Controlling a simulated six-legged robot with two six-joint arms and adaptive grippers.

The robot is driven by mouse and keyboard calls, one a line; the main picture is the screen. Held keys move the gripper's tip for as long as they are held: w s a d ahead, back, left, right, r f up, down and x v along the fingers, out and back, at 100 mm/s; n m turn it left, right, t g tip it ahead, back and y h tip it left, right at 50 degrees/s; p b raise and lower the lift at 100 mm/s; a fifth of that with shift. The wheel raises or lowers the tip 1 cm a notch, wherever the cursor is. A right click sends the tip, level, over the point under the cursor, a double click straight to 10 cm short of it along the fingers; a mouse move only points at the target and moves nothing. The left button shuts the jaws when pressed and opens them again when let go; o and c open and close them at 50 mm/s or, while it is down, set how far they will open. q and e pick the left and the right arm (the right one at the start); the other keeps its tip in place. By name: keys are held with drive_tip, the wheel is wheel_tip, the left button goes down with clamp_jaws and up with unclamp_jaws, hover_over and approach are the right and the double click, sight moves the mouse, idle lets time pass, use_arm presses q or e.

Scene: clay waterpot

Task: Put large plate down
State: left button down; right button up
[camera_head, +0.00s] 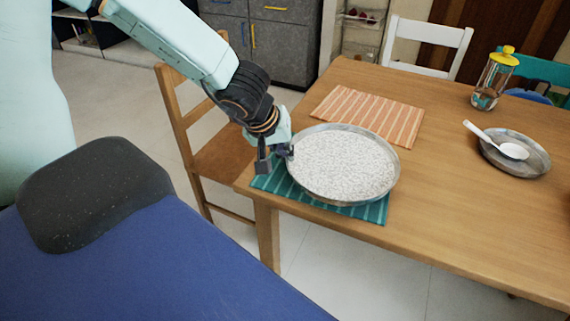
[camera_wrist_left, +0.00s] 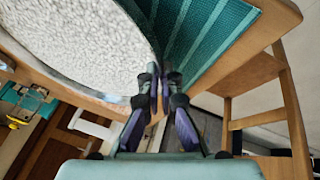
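The large plate (camera_head: 345,165) is a round, metal-rimmed dish with a white speckled inside. It is over the teal striped mat (camera_head: 372,212) at the table's near left corner and looks about level. I cannot tell whether it touches the mat. My left gripper (camera_head: 277,156) is at the plate's left rim. In the left wrist view the fingers (camera_wrist_left: 159,85) are nearly together with the rim at their tips, so the gripper looks shut on the large plate (camera_wrist_left: 85,40). The teal mat also shows there (camera_wrist_left: 205,35). My right gripper is out of view.
An orange striped mat (camera_head: 368,113) lies behind the plate. A smaller metal plate (camera_head: 530,164) with a white spoon (camera_head: 512,151) and a yellow-lidded jar (camera_head: 493,80) are at the right. A wooden chair (camera_head: 222,160) stands by the left edge. The table's middle is clear.

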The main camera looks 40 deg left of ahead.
use_arm(q)
wheel_tip(320, 180, down, 2)
drive_tip(key=shift+d+f+b, duration=0.1)
drive_tip(key=shift+f+b, duration=0.1)
drive_tip(key=shift+b, duration=0.55)
drive_tip(key=c, duration=2)
unclamp_jaws()
drive_tip(key=shift+s+f, duration=0.1)
drive_tip(key=shift+c, duration=0.2)
drive_tip(key=shift+o, duration=1.2)
